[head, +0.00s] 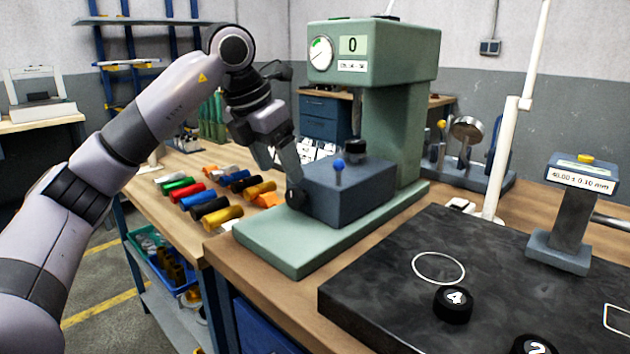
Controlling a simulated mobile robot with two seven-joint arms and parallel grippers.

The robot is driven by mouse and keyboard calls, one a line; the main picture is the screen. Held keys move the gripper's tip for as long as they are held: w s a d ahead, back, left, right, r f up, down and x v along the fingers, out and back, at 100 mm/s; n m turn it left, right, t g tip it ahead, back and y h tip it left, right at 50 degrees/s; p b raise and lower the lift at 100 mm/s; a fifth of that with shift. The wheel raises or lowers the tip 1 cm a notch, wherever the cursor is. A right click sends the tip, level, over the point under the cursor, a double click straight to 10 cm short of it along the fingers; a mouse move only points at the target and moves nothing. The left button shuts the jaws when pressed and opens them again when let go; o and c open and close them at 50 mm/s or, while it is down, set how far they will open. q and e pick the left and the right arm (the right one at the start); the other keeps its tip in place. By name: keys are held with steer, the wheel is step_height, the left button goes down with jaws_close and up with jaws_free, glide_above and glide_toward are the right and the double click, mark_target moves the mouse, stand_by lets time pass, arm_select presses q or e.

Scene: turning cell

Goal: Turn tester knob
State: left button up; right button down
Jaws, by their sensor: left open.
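The green tester (372,52) stands on the wooden bench, with a round dial and a display reading 0. Its blue-grey block (350,190) sits on the pale green base. A black knob (295,194) is on the block's left side, partly covered by my gripper. My right gripper is not in view.
A dark plate (440,265) with numbered black pucks (453,304) lies at the front right. A gauge stand (565,215) stands on it. Several coloured cylinders (210,205) lie on the left bench. A white post (505,130) rises behind the plate.

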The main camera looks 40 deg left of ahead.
mark_target(292, 190)
arm_select(q)
steer(key=b+x, duration=0.1)
steer(key=x, duration=0.6)
steer(key=shift+w, duration=0.25)
steer(key=shift+c, duration=0.4)
steer(key=c, duration=1)
